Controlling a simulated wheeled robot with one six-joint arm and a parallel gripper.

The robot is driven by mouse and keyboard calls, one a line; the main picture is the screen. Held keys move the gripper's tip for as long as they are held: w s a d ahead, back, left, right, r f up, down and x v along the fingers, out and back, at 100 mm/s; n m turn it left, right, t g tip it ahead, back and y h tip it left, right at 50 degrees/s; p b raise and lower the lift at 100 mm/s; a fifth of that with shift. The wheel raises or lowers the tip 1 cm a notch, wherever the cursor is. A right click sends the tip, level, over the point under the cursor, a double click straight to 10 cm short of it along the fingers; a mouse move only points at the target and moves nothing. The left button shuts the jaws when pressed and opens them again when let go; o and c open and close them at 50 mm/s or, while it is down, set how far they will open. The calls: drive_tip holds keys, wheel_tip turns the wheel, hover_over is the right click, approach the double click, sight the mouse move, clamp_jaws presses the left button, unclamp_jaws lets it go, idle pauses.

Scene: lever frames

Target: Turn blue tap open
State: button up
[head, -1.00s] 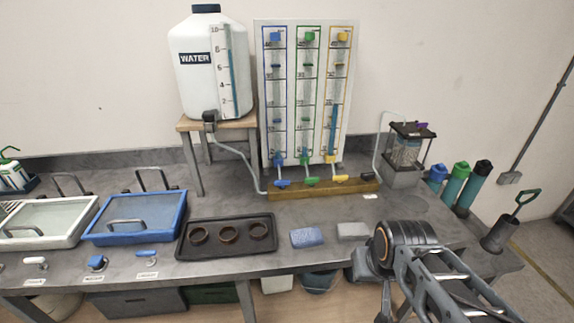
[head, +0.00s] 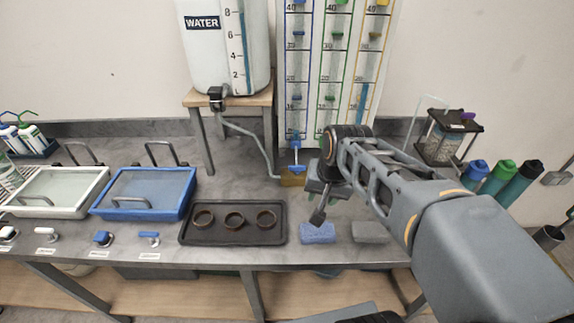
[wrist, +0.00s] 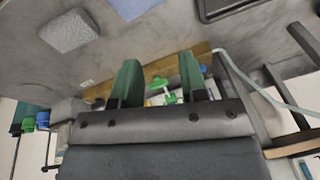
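The blue tap (head: 296,168) hangs at the foot of the blue-framed gauge column, above a wooden base strip (head: 291,180). A blue patch, probably the same tap (wrist: 204,69), shows in the wrist view just right of the right finger. My gripper (wrist: 160,76) is open, with its two green fingers apart and nothing held. The green tap (wrist: 161,83) shows beyond, in the gap between the fingers. In the head view my gripper (head: 319,205) is just right of the blue tap and below it in the picture. My arm hides the green and yellow taps there.
A hose (head: 248,133) runs from the water tank (head: 228,55) to the wooden base. A black tray with rings (head: 233,238), a blue sponge (head: 318,233) and a grey block (head: 369,232) lie in front.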

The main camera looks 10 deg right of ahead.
drive_tip(key=w+d+r+m+g+y+p, duration=0.1)
drive_tip(key=w+d+r+m, duration=0.15)
drive_tip(key=w+m, duration=0.7)
drive_tip(key=m+g+y, duration=0.1)
drive_tip(key=m+y, duration=0.2)
drive_tip(key=m, duration=0.3)
approach(297, 168)
drive_tip(key=x, duration=0.5)
drive_tip(key=p+x, duration=0.1)
drive_tip(key=x, duration=0.2)
drive_tip(key=shift+w+a+f, duration=0.1)
drive_tip(key=shift+w+f, duration=0.15)
drive_tip(key=shift+w, duration=0.15)
clamp_jaws()
